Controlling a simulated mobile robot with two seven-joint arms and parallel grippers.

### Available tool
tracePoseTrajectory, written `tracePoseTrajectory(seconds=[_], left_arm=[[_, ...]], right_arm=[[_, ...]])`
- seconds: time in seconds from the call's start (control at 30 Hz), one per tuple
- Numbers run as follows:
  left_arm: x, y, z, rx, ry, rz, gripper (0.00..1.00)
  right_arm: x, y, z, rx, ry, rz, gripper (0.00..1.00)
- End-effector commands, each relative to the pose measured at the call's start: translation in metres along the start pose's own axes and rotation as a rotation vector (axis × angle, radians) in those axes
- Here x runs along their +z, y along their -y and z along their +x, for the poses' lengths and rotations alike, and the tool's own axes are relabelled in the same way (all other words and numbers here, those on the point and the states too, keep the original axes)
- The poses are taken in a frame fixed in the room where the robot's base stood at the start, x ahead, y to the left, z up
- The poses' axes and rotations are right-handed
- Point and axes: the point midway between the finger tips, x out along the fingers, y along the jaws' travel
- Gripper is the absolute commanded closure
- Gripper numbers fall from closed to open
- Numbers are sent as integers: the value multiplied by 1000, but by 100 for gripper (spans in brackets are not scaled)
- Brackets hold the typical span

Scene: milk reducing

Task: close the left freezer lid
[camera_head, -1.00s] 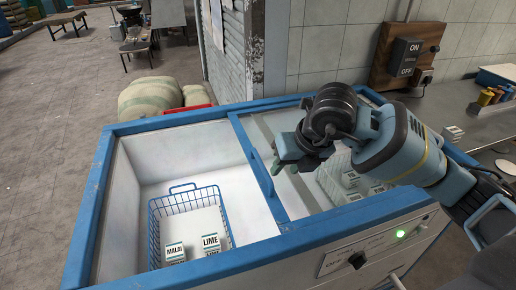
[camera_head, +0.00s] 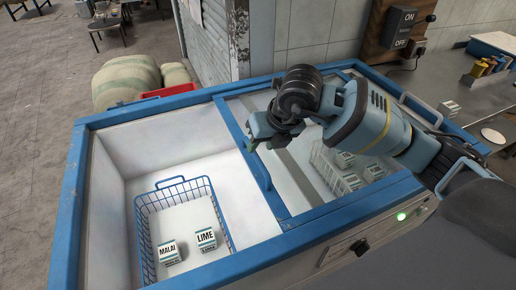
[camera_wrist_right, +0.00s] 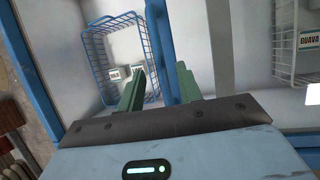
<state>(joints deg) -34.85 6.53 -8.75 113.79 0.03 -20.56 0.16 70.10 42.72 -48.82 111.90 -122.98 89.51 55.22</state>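The chest freezer (camera_head: 130,112) has a blue rim and its left half is open. The left lid, a glass pane with a blue edge frame (camera_head: 228,122), lies slid over the right half. Its blue upright handle (camera_head: 258,172) stands on that edge. My right gripper (camera_head: 254,143) is at the far end of the handle. In the right wrist view its two green fingers (camera_wrist_right: 160,88) are apart, with the blue bar (camera_wrist_right: 159,38) between them. I cannot tell whether they touch it. My left gripper is not in view.
A blue wire basket (camera_head: 185,194) with MALAI and LIME cartons sits in the open left half. A white basket (camera_head: 328,168) with cartons shows under the glass at right. Sacks (camera_head: 125,82) and a red crate (camera_head: 168,90) stand behind. A counter (camera_head: 440,85) adjoins at right.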

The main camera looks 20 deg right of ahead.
Motion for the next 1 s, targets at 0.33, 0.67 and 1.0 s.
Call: tracePoseTrajectory(seconds=[0.33, 0.67, 1.0], left_arm=[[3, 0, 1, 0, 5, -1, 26], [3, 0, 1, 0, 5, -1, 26], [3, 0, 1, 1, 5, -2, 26]], right_arm=[[0, 0, 33, 0, 0, 0, 65], [0, 0, 34, 0, 0, -1, 71], [0, 0, 34, 0, 0, -1, 100]])
